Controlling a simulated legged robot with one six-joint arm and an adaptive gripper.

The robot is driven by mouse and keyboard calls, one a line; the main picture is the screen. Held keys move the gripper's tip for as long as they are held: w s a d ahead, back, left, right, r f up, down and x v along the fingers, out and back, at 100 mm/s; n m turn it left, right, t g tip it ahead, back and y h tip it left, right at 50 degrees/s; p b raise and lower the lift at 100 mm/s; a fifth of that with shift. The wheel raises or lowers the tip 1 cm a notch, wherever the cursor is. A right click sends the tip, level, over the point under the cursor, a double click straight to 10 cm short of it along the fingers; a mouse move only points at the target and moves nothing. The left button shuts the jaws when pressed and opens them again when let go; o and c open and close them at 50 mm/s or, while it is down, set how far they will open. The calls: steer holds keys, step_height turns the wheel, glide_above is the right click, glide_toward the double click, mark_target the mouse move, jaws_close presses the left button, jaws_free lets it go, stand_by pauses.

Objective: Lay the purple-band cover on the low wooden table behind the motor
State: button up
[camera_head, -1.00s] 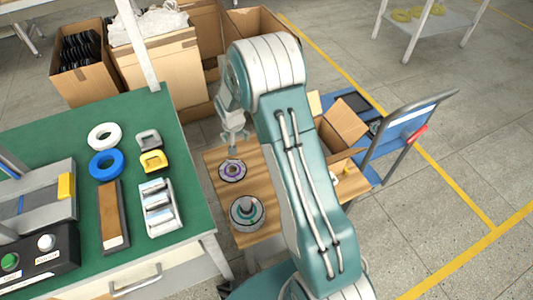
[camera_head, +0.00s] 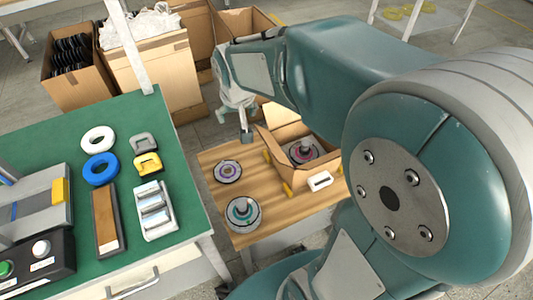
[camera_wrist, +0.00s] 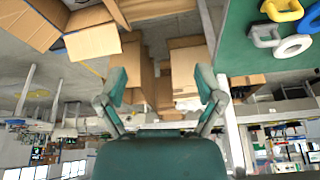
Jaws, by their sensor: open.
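The purple-band cover (camera_head: 228,171) is a flat dark disc with a purple ring and a pale centre. It lies flat on the low wooden table (camera_head: 285,207), behind the motor (camera_head: 243,213), with a gap between them. The motor is a round grey unit with a teal and purple top, near the table's front left. My gripper (camera_head: 246,136) is raised above the table's back edge, behind and right of the cover, and does not touch it. In the wrist view my gripper (camera_wrist: 160,90) has its fingers wide apart with nothing between them.
An open cardboard box (camera_head: 270,148) on the table holds another round part (camera_head: 303,151) with a purplish ring. A white piece (camera_head: 320,181) and yellow pieces lie beside it. A green workbench (camera_head: 70,125) with parts stands left; large cartons (camera_head: 155,70) stand behind.

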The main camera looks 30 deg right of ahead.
steer(key=s+r+n, duration=0.1)
steer(key=s+r, duration=0.1)
steer(key=s, duration=0.7)
steer(key=s+a+r+n+t, duration=0.1)
steer(key=s+r, duration=0.2)
steer(key=s, duration=0.5)
steer(key=shift+s+r+t, duration=0.25)
steer(key=shift+s+t, duration=0.05)
steer(key=shift+s, duration=0.05)
steer(key=shift+a, duration=0.1)
steer(key=c, duration=0.4)
